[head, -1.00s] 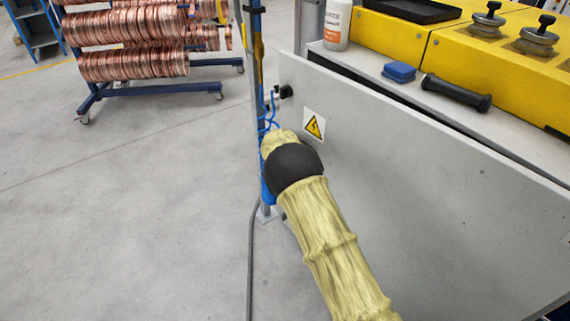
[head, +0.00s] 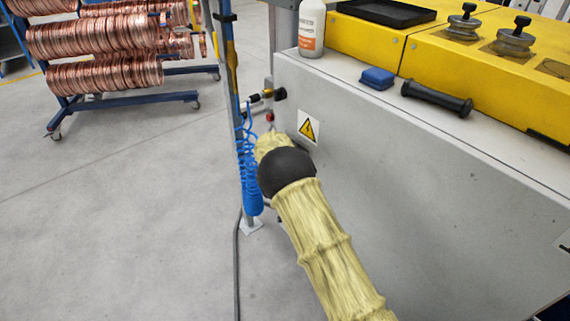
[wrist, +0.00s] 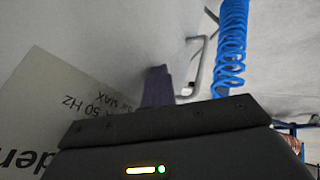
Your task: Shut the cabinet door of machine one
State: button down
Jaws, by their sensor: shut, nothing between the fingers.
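The cabinet door (head: 420,210) is the large light grey panel on the front of the yellow-topped machine (head: 470,75). It carries a yellow warning sticker (head: 308,128). Its top edge looks flush with the machine's ledge, with no clear gap. My sleeved arm reaches to the door's left end and hides my gripper in the head view. In the wrist view my gripper (wrist: 158,86) is shut and empty, its dark fingers close to a grey surface with a printed label (wrist: 75,115). Whether the fingers touch that surface I cannot tell.
A post (head: 232,90) with a coiled blue hose (head: 248,175) stands just left of the door's end. A bent grey bar (wrist: 203,60) shows beyond my fingers. A rack of copper coils (head: 100,45) stands back left. The floor at left is clear.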

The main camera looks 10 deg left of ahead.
jog(key=s+a+r, duration=0.3)
jog(key=s+r, duration=0.5)
jog(key=s, duration=0.1)
dwell(0.6)
